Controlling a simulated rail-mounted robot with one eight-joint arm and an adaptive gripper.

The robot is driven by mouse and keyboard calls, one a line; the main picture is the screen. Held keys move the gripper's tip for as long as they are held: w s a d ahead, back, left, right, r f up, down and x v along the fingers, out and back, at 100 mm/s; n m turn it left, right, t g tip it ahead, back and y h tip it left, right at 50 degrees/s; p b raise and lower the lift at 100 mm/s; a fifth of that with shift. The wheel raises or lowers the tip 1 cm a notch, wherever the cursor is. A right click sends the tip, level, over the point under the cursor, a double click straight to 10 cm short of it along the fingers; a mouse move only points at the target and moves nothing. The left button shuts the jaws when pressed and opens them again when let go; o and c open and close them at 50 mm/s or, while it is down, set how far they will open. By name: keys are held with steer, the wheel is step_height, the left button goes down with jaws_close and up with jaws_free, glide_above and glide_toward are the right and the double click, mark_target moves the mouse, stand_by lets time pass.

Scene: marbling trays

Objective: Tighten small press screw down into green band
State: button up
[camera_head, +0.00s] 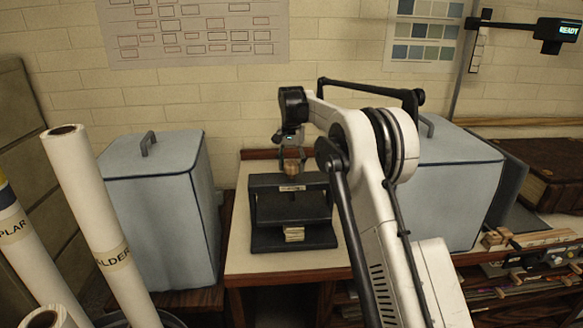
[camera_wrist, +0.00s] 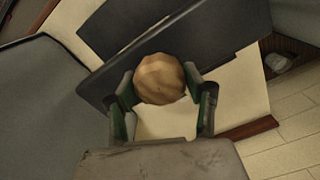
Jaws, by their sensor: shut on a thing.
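The small press (camera_head: 264,183) is a dark frame standing on a pale-topped bench. Its screw has a round wooden knob (camera_head: 291,167) above the top beam. In the wrist view the faceted tan knob (camera_wrist: 160,78) sits between the two fingers. My gripper (camera_head: 292,162) reaches down from above and is shut on the knob; the fingers (camera_wrist: 161,92) flank it on both sides. A pale label is on the press's top beam. A small pale stack (camera_head: 294,234) lies low in the press. The screw's shaft is hidden, and I cannot make out a green band.
A blue-grey lidded box (camera_head: 160,215) stands left of the press. Another such box (camera_head: 455,195) stands right, partly behind my arm. Rolled paper tubes (camera_head: 95,215) lean at the left. A lit display (camera_head: 560,33) reads READY. The bench top (camera_head: 243,225) is bare around the press.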

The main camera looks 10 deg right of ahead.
mark_target(292, 163)
steer(key=m, duration=0.4)
steer(key=shift+m, duration=0.4)
stand_by(0.4)
steer(key=o, duration=1.2)
steer(key=shift+c, duration=0.2)
step_height(292, 163, up, 12)
